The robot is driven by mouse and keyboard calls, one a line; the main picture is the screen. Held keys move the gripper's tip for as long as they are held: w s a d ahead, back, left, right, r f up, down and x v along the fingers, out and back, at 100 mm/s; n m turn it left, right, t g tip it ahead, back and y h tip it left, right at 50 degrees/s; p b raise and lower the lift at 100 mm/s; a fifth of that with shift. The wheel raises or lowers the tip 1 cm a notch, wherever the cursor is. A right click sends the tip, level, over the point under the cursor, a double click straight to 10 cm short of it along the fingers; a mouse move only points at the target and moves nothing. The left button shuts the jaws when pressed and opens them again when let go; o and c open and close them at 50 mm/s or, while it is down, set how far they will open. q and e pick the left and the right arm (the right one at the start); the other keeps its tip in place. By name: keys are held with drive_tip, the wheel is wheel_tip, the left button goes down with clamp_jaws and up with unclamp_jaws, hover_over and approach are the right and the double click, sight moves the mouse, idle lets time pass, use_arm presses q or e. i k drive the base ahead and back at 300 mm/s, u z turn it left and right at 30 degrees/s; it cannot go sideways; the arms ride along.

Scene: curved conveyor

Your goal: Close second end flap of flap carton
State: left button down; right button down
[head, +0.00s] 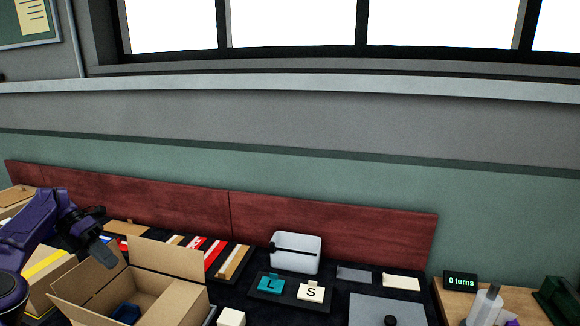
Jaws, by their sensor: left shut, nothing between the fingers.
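The flap carton (165,257) stands open at the lower left, cut off by the bottom edge of the picture. Its back flap stands up, and another flap rises at its left, beside my gripper. A further flap spreads out low at the front left. A dark blue item (125,312) lies inside. My left gripper (103,252) is shut and empty, pointing down at the carton's back left corner. I cannot tell whether it touches the flap there. My right gripper is not in view.
Striped strips (205,252), a white box-like device (296,253), a tray with L and S blocks (290,290) and a grey panel (385,308) are to the right. A "0 turns" display (461,282) stands far right.

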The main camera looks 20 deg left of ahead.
sight(79, 285)
drive_tip(key=k, duration=0.9)
